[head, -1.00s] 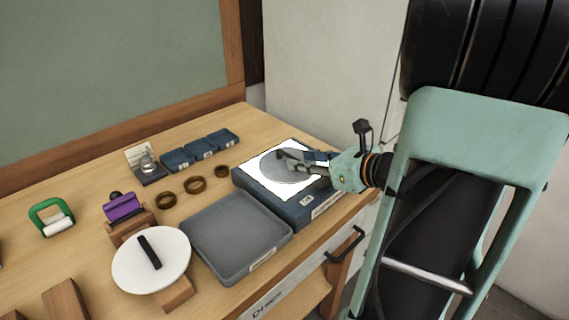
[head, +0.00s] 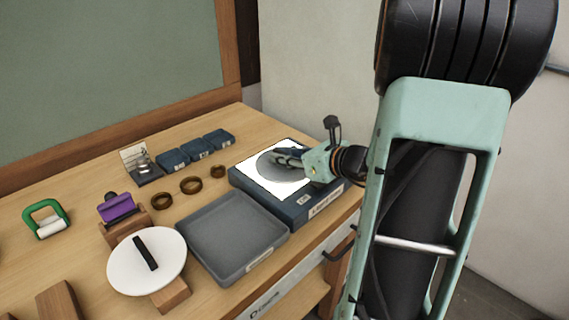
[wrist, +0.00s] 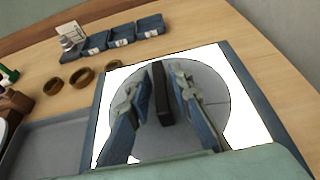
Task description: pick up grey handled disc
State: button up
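The grey disc (head: 264,170) lies flat on the bright white top of a dark blue box. It also shows in the wrist view (wrist: 212,88), with a dark bar handle (wrist: 161,98) standing across its middle. My gripper (head: 277,157) is over the disc in the head view and hides most of the handle. In the wrist view my gripper (wrist: 162,80) has one blue finger on each side of the handle. The fingers are apart, with narrow gaps to the handle; I cannot tell how far down they reach.
An empty grey tray (head: 232,236) sits directly left of the lit box (head: 300,209). A white disc with a black handle (head: 147,260) rests on a wooden stand. Brown rings (head: 191,185) and small blue bins (head: 197,150) lie behind. A purple-topped block (head: 117,208) stands left.

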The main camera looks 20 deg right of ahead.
grip_shut()
jog(key=shift+r, duration=0.2)
